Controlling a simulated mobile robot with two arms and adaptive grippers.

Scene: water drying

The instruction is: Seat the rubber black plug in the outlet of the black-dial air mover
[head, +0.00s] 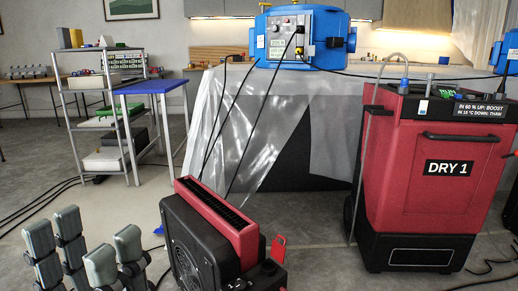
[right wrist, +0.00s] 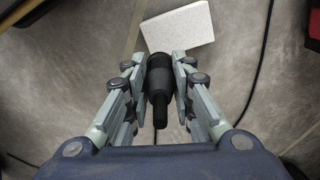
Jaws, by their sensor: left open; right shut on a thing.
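A red and black air mover (head: 216,236) with a grille on top and a round fan guard stands on the floor at the lower middle of the head view. A black knob (head: 268,266) shows at its right end; I cannot make out its outlet. In the right wrist view my right gripper (right wrist: 159,66) is shut on a black plug (right wrist: 158,82), held between both fingers with its narrower end towards the palm. The right gripper does not show in the head view. My left gripper (head: 84,240) is open and empty at the lower left, left of the air mover.
A red dehumidifier (head: 432,190) marked DRY 1 stands at the right. A blue machine (head: 300,40) sits on a sheet-covered table behind, with black cables hanging down. A shelf rack (head: 105,120) stands at the left. A white slab (right wrist: 180,27) and a black cable lie on the floor.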

